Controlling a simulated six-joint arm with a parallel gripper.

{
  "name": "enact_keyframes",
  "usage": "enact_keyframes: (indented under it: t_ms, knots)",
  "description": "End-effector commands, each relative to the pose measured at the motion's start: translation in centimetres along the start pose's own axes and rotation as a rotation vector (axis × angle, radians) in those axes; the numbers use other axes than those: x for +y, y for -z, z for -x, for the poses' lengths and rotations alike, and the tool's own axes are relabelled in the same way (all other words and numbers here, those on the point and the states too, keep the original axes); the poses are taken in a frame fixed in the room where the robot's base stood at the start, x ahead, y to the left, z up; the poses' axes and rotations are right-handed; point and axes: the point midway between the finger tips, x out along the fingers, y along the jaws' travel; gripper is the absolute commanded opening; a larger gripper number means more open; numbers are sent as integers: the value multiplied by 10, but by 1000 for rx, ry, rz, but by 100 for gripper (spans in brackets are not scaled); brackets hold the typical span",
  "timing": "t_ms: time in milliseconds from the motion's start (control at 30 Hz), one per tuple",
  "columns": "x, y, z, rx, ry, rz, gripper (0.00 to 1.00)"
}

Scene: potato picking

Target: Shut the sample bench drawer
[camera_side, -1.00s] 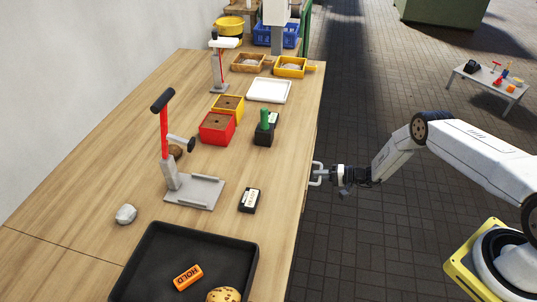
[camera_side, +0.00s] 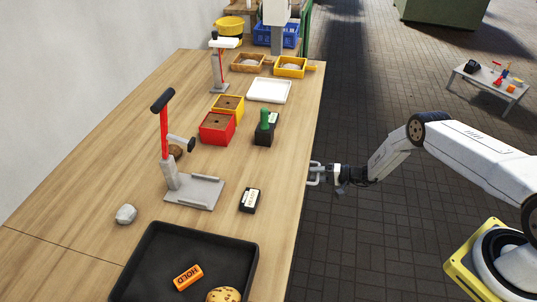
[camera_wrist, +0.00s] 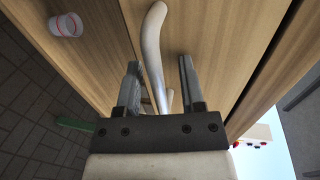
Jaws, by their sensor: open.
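The wooden drawer front (camera_wrist: 205,35) fills the middle of the wrist view, with a pale curved bar handle (camera_wrist: 152,50) on it. In the side view the white handle (camera_side: 315,174) sticks out past the bench's right edge. The drawer's box is hidden under the bench top, so I cannot tell how far out it stands. My gripper (camera_wrist: 160,75) is open, its two dark fingers pointing at the drawer front with the handle between them. In the side view my gripper (camera_side: 326,174) is right at the handle; contact cannot be told.
The bench top (camera_side: 275,215) holds a black tray (camera_side: 250,262), a press stand (camera_side: 195,193), a red box (camera_side: 217,128) and a small black device (camera_side: 249,200). A red-and-white round thing (camera_wrist: 66,25) shows in the wrist view. The paved floor (camera_side: 350,250) beside the bench is clear.

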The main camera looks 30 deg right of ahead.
Motion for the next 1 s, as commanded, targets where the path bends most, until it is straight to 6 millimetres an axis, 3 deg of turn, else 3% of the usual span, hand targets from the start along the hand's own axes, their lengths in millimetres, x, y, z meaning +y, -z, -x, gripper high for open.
enact_keyframes:
  t_ms: [267, 700, 1000]
  knots:
    - [0, 1, 11, 2, -2, -1, 50]
    - [0, 1, 64, 2, 0, 0, 50]
    - [0, 0, 78, 0, 0, 0, 50]
